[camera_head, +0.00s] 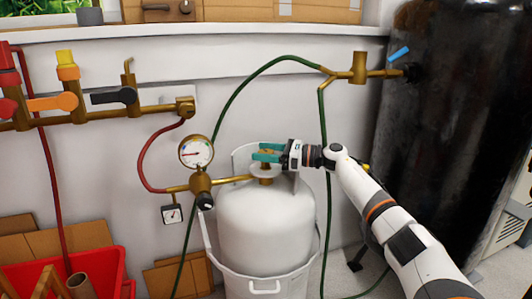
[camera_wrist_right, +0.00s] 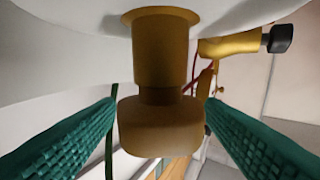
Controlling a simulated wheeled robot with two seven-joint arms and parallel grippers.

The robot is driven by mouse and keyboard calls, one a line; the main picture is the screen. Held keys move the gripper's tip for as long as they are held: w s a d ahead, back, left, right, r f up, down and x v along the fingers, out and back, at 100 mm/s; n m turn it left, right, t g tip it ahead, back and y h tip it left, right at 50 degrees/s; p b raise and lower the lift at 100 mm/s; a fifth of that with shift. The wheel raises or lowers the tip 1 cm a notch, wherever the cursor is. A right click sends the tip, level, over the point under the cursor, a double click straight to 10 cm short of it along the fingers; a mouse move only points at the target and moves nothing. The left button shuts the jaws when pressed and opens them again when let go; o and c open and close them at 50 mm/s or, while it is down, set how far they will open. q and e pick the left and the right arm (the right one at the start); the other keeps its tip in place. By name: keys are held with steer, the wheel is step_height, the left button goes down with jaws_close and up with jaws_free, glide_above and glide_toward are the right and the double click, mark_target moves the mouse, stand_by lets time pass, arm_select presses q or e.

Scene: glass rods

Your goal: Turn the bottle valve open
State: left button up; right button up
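The white gas bottle (camera_head: 265,225) stands upright in a white bucket-like holder. Its brass valve (camera_head: 266,172) is on top, inside the white collar, and partly hidden by my right gripper. My right gripper (camera_head: 266,152), with teal fingers, reaches in from the right at valve height. In the right wrist view, the brass valve knob (camera_wrist_right: 160,125) lies between the two teal fingers. A narrow gap shows on each side, so the fingers look open around the knob and not clamped on it. My left gripper is not in view.
A brass regulator (camera_head: 200,184) with a round gauge (camera_head: 196,152) is left of the valve. A green hose (camera_head: 245,82) loops above to a brass fitting (camera_head: 358,68). A dark tank (camera_head: 450,130) stands at right, and a red crate (camera_head: 110,265) at lower left.

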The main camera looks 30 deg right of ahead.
steer(key=p+v, duration=0.1)
steer(key=v, duration=1.1)
